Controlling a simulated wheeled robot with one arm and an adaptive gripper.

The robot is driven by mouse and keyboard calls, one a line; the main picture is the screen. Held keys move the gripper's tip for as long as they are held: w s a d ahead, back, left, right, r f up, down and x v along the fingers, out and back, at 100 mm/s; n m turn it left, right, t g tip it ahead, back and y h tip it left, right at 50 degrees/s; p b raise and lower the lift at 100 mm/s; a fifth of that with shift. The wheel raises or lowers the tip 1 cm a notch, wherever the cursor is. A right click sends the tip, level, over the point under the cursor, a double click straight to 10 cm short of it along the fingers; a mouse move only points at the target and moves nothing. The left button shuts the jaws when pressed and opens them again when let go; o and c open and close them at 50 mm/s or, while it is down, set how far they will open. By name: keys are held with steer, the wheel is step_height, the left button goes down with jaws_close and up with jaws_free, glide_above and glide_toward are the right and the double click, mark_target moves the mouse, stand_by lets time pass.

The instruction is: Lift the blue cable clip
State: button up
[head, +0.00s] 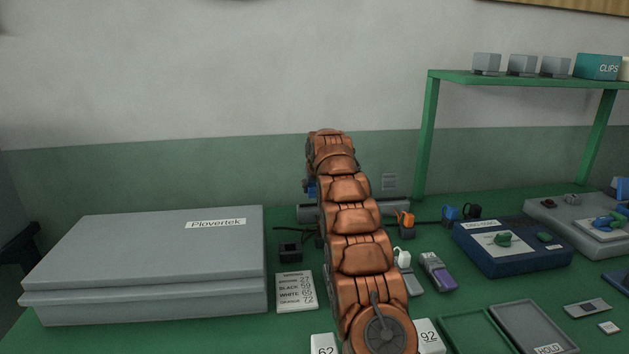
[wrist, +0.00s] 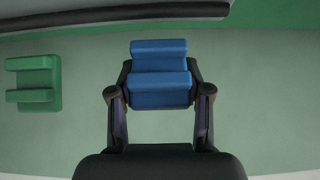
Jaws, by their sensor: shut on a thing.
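The blue cable clip (wrist: 160,74) is a ridged blue block between the fingertips of my gripper (wrist: 160,95) in the wrist view. Both fingers are shut on its sides, and it fills the gap between them. In the head view my arm hides most of the gripper. A small patch of blue (head: 310,187) shows at the left edge of the arm, and it may be the held clip.
A green clip (wrist: 33,84) is left of my gripper in the wrist view. In the head view, a large grey case (head: 145,260) lies left of my arm. A blue box (head: 510,258) and green shelf (head: 520,79) stand right. Small adapters and cards crowd the table.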

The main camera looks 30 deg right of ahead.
steer(key=shift+w+r+p, duration=0.15)
steer(key=shift+r+p, duration=0.15)
steer(key=shift+p, duration=0.15)
steer(key=g+p, duration=0.1)
steer(key=p, duration=0.4)
steer(key=shift+w, duration=0.2)
steer(key=shift+y+p, duration=0.3)
steer(key=shift+p, duration=0.2)
steer(key=shift+f, duration=0.4)
steer(key=o, duration=1.2)
steer(key=shift+s, duration=0.15)
